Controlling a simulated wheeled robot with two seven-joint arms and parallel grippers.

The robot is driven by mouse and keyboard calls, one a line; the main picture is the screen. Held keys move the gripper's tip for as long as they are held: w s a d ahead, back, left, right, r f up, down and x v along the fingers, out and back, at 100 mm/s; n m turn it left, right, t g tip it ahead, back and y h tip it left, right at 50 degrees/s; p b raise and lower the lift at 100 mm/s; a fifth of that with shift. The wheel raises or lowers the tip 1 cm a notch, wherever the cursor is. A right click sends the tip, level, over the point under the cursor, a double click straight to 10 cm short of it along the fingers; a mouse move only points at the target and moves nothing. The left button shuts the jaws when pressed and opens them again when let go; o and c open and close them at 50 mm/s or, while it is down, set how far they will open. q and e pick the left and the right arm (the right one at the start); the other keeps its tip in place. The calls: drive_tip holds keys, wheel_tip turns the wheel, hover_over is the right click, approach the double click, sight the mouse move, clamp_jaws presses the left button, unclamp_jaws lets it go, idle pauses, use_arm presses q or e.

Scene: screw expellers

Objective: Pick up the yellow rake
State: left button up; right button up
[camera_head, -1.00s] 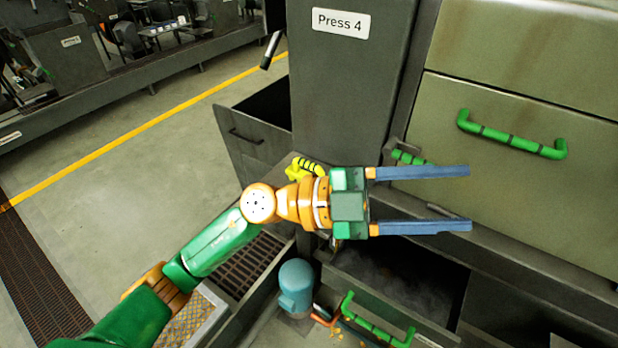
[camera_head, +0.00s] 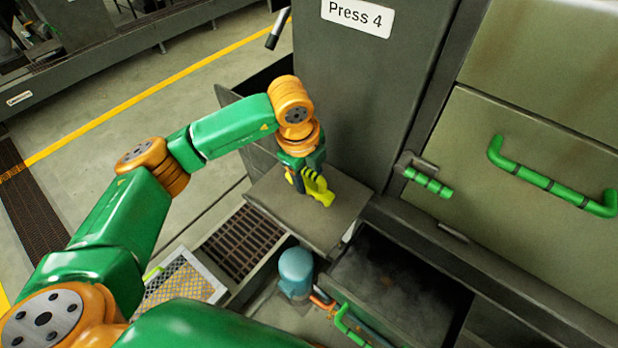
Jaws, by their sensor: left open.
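A bright yellow object (camera_head: 318,190) lies on a flat grey ledge (camera_head: 345,205) at the foot of the Press 4 column. It is small in view and partly covered by my gripper, so I cannot tell for sure whether it is the yellow rake. My left gripper (camera_head: 299,184) points down at the ledge, open, with a dark blue finger just left of the yellow object. I cannot tell whether the fingers touch it or stand around it. My right gripper is not in view.
An open dark drawer (camera_head: 400,285) is at lower right. A floor grate (camera_head: 243,240) and a mesh tray (camera_head: 185,285) lie to the left. The Press 4 column (camera_head: 365,90) rises behind the ledge.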

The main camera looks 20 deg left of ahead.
use_arm(q)
drive_tip(key=shift+w+f, duration=0.55)
drive_tip(key=shift+f, duration=0.15)
drive_tip(key=shift+w+f, duration=0.1)
drive_tip(key=shift+w, duration=0.15)
drive_tip(key=c, duration=0.3)
drive_tip(key=shift+s+r, duration=0.2)
drive_tip(key=shift+s, duration=0.1)
clamp_jaws()
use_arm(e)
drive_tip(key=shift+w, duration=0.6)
use_arm(q)
drive_tip(key=shift+w, duration=0.2)
